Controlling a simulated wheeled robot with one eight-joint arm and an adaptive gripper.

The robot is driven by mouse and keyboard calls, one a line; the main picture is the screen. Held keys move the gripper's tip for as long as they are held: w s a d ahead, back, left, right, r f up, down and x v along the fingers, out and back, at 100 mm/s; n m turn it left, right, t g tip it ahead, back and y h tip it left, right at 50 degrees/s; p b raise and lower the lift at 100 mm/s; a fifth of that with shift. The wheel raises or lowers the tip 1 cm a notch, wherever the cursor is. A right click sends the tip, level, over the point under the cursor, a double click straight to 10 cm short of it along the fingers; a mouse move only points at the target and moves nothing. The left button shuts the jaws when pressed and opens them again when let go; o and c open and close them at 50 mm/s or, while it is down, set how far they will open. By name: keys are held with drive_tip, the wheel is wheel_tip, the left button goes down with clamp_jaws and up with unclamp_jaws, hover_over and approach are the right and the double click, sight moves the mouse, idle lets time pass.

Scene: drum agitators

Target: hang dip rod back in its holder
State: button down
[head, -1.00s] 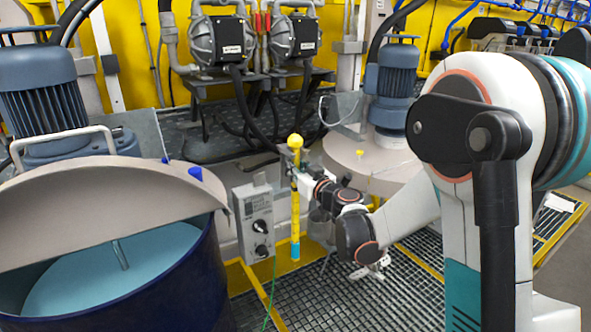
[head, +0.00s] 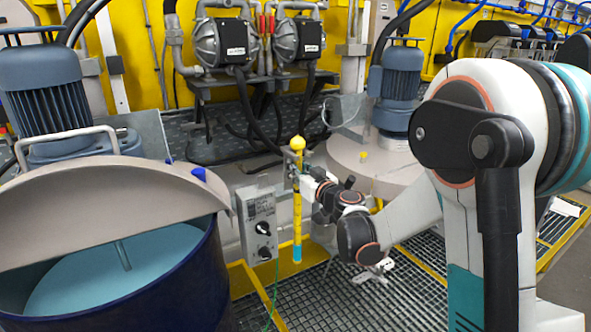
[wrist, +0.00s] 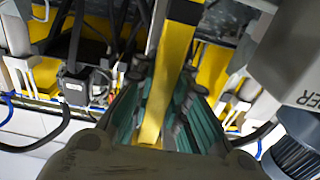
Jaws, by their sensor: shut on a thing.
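The dip rod (head: 297,225) is a thin yellow rod with a yellow ball at its top and a light blue lower end. It hangs upright in the head view, just right of the grey control box. My gripper (head: 299,176) is shut on the rod's upper part, below the ball. In the wrist view the yellow rod (wrist: 171,85) runs between the green-padded fingers of my gripper (wrist: 168,105). I cannot make out the holder clearly; grey metal parts lie close behind the ball, and whether the rod touches them cannot be told.
A dark blue drum (head: 180,280) with a half-open lid and pale blue contents stands at the left. The control box (head: 259,227) is close left of the rod. A second, closed drum with a motor (head: 396,85) stands behind my arm. Floor grating (head: 320,300) lies below.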

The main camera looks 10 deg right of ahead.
drive_tip(key=shift+f, duration=0.3)
drive_tip(key=c, duration=1.5)
unclamp_jaws()
